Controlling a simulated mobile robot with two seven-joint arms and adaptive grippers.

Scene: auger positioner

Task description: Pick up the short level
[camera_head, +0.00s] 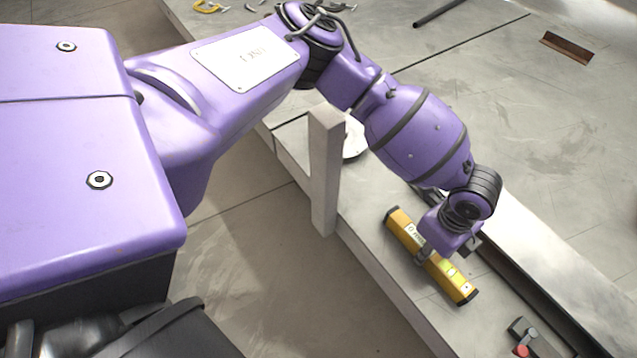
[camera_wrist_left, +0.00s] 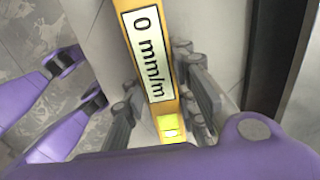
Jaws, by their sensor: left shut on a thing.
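The short level is a yellow bar with black end caps (camera_head: 459,283). In the head view it lies at a slant along the grey bench, below my left wrist. My left gripper (camera_head: 424,256) is shut on the level near its middle. In the left wrist view the yellow level (camera_wrist_left: 167,45) runs between the fingers of my left gripper (camera_wrist_left: 168,110), with a white label reading "0 mm/m" and a yellow-green vial. I cannot tell whether the level touches the bench or is slightly above it. My right gripper is not in view.
A long metal beam (camera_head: 535,240) runs beside the level. A light upright post (camera_head: 326,170) stands at the bench's near edge. A small device with a red knob (camera_head: 522,350) is at lower right. A rusty angle piece (camera_head: 566,47) lies far right.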

